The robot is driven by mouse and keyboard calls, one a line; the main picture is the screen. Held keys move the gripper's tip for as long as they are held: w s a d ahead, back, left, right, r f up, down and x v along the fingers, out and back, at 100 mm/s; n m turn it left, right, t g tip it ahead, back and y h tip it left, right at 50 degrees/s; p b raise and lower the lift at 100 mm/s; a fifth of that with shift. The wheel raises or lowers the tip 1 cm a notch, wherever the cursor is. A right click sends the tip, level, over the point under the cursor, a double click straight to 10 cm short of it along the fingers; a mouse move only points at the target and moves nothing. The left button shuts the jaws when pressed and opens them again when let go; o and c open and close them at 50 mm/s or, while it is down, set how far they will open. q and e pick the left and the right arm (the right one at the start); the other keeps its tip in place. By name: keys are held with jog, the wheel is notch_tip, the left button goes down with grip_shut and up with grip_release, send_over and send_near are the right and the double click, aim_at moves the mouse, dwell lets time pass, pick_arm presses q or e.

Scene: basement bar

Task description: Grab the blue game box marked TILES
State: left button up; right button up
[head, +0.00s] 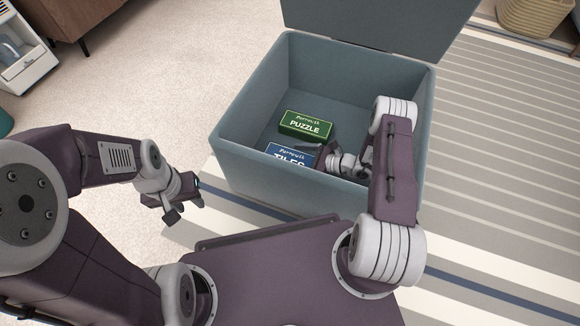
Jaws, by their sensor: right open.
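The blue game box marked TILES (286,154) lies inside the grey-blue storage chest, against its near side. The chest's front rim hides the box's lower part. My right gripper (318,155) reaches down into the chest with open jaws at the right end of the blue box. One finger shows close to the box's upper right corner; the other is hard to make out, and I cannot tell whether either touches the box. My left gripper (187,210) is outside the chest at the left, empty, with its fingers apart.
The open chest (262,168) has its lid (385,22) raised at the back. A green box marked PUZZLE (306,125) lies just behind the blue box. A striped rug (500,140) is under the chest. A wicker basket (533,15) stands at the back right.

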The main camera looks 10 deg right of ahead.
jog(key=shift+w+a+f, duration=0.2)
jog(key=shift+a+f, duration=0.05)
jog(key=shift+a, duration=0.05)
jog(key=shift+r, duration=0.15)
jog(key=c, duration=1.8)
jog(key=shift+r, duration=0.1)
